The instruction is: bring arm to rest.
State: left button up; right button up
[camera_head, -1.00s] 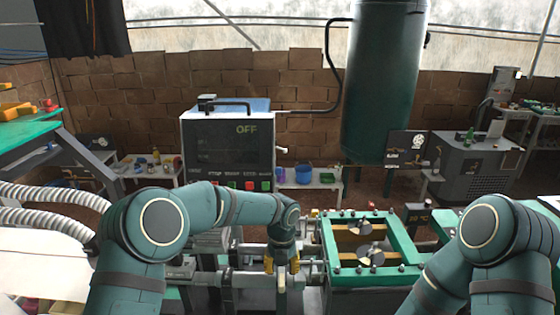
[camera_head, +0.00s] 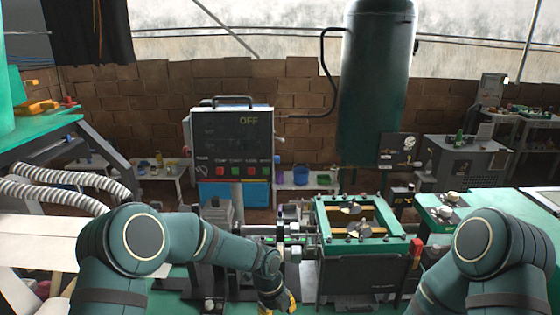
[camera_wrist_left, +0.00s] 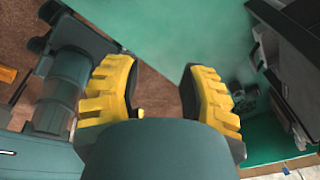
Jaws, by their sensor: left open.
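My left arm (camera_head: 150,240) comes in from the left and bends across the lower middle of the head view. My left gripper (camera_head: 284,303) hangs at the bottom edge, in front of the machine, with its yellow fingers partly cut off. In the left wrist view the left gripper (camera_wrist_left: 160,88) has two yellow ribbed fingers spread wide with nothing between them. A green surface and brown floor show beyond them. My right arm (camera_head: 490,255) is folded at the lower right of the head view. Its gripper is out of view.
A green-framed machine (camera_head: 352,246) stands just beyond and right of my left gripper. A control panel (camera_head: 234,140) reading OFF stands behind. A white table (camera_head: 40,238) with ribbed hoses lies at left, and a green bench (camera_head: 440,215) at right.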

pick_arm(q)
jog(key=s+a+f+n+b, duration=0.1)
jog(key=s+f+n, duration=0.2)
jog(key=f+n, duration=0.1)
jog(key=s+a+f+n+h+b, duration=0.1)
jog(key=s+f+n+b, duration=0.1)
jog(key=s+f+n, duration=0.2)
jog(key=s+a+f+n+h+b, duration=0.1)
jog(key=s+f+n, duration=0.3)
jog(key=n, duration=0.3)
jog(key=shift+s+a+n+t+b, duration=0.1)
jog(key=shift+a+n+t+b, duration=0.2)
jog(key=shift+n+t, duration=0.1)
jog(key=s+a+f+n+t+b, duration=0.1)
jog(key=s+a+f+n+b, duration=0.2)
jog(key=s+n, duration=0.6)
jog(key=shift+a+f+n+t+y, duration=0.35)
jog(key=shift+a+f+n, duration=1.05)
jog(key=shift+n, duration=1.3)
jog(key=shift+s+a+r, duration=0.1)
jog(key=shift+a+r, duration=0.1)
jog(key=shift+r, duration=0.1)
